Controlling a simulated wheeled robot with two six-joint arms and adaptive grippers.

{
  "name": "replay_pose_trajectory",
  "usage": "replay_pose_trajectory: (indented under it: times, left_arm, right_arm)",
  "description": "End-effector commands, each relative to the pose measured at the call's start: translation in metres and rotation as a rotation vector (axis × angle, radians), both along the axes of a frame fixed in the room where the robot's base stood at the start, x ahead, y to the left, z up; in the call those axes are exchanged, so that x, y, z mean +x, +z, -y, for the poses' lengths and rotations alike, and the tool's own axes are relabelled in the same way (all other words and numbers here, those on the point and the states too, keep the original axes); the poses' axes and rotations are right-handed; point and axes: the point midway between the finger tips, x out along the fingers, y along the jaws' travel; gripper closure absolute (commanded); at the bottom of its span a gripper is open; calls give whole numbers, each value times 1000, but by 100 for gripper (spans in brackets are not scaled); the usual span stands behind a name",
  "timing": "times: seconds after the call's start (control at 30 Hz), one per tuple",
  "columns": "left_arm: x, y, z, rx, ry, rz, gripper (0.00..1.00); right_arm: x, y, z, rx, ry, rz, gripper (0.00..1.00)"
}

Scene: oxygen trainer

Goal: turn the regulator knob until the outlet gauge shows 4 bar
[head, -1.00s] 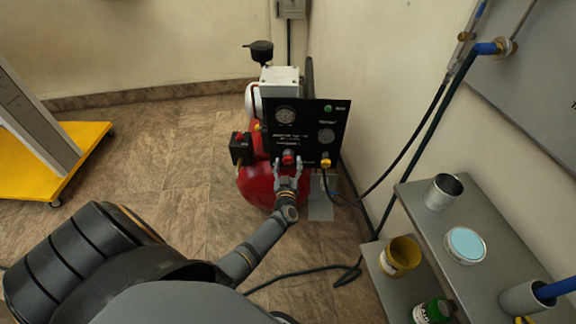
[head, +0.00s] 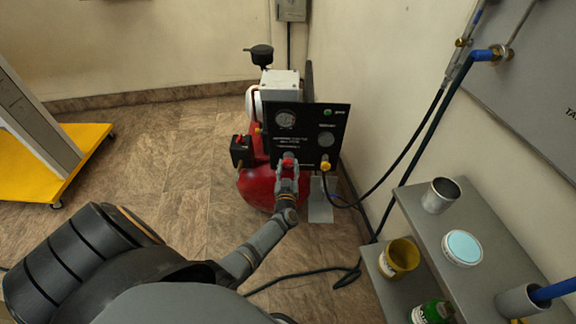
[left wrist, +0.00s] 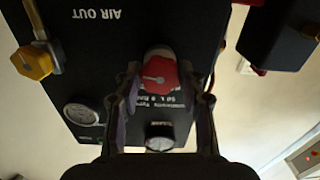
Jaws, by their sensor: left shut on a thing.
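The red regulator knob (left wrist: 158,74) is on the black panel (left wrist: 92,20) in the left wrist view, with a pale pointer line on its face. In the head view the knob (head: 288,160) is a small red spot at the panel's lower middle. My left gripper (head: 288,165) is at the knob, its fingers (left wrist: 160,85) on either side of it and shut on it. Two round gauges, one at upper left (head: 286,119) and one at right (head: 326,140), are on the panel; their needles are too small to read. My right gripper is not in view.
The panel is mounted on a red compressor tank (head: 257,186). A yellow valve handle (head: 326,166) with a dark hose is at its lower right. A grey shelf (head: 411,211) with cans stands at right.

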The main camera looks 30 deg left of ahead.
Motion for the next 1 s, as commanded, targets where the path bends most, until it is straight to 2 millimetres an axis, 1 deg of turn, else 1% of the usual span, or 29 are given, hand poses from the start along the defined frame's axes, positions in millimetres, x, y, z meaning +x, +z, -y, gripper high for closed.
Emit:
replay_pose_trajectory:
  times: [0.03,0.3,0.4,0.7,1.0]
  left_arm:
    - [0,3,0,25,0,-19,92]
    - [0,4,0,213,0,-133,92]
    - [0,3,0,285,0,-178,92]
    - [0,1,0,468,-1,-289,92]
    - [0,0,0,568,0,-350,92]
  right_arm:
    - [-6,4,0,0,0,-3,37]
    - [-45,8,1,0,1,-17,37]
    - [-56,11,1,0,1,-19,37]
    - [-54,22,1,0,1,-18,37]
    - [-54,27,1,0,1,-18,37]
